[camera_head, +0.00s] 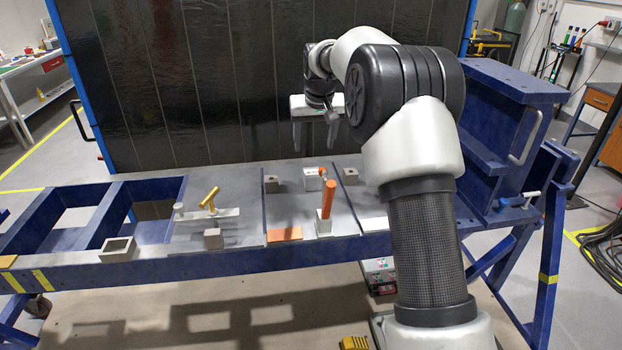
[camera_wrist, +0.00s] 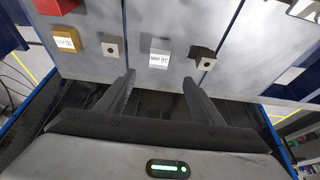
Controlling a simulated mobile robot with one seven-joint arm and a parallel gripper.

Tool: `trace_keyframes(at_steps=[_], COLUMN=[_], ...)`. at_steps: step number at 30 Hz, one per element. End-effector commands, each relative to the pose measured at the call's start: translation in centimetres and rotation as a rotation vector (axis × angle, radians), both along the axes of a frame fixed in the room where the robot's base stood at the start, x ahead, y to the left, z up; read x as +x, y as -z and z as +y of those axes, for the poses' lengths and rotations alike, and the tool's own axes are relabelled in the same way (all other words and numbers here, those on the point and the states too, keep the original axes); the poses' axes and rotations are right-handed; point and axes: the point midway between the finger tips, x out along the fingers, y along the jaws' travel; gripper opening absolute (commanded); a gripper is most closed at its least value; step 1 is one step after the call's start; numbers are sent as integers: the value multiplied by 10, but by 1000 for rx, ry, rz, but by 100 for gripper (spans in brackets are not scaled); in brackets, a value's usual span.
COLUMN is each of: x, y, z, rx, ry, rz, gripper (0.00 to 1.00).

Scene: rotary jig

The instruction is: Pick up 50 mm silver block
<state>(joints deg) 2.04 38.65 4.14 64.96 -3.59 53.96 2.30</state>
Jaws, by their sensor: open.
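The silver block (camera_wrist: 160,50), labelled 50 mm, stands on the grey table plate in the wrist view, just beyond the gap between my fingertips. In the head view the silver block (camera_head: 312,181) shows as a small pale block near the back of the table, with an orange-handled clamp in front of it. My gripper (camera_head: 315,143) is open and empty, above and behind the block, with its fingers pointing down. In the wrist view my gripper (camera_wrist: 158,80) has its two fingers spread wide, apart from the block.
Blocks with holes flank it, one left (camera_head: 271,184) and one right (camera_head: 350,176) in the head view. A gold block (camera_wrist: 67,40) and a red one (camera_wrist: 55,6) show in the wrist view. The orange clamp (camera_head: 329,192) stands upright. A dark panel (camera_head: 200,90) rises behind.

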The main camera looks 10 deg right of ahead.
Motion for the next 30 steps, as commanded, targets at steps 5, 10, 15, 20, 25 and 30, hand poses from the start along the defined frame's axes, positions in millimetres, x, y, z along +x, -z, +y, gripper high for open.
trace_keyframes(at_steps=[5, 10, 15, 20, 25, 30], x=[14, 28, 35, 38, 44, 52], y=[38, 70, 87, 96, 121, 137], z=[0, 0, 0, -1, -3, -3], rx=[1, 1, 1, 1, 1, 1], ry=[0, 0, 0, 0, 0, -1], rz=[5, 3, 0, 3, 5, 0], gripper=[61, 61, 61, 61, 61, 61])
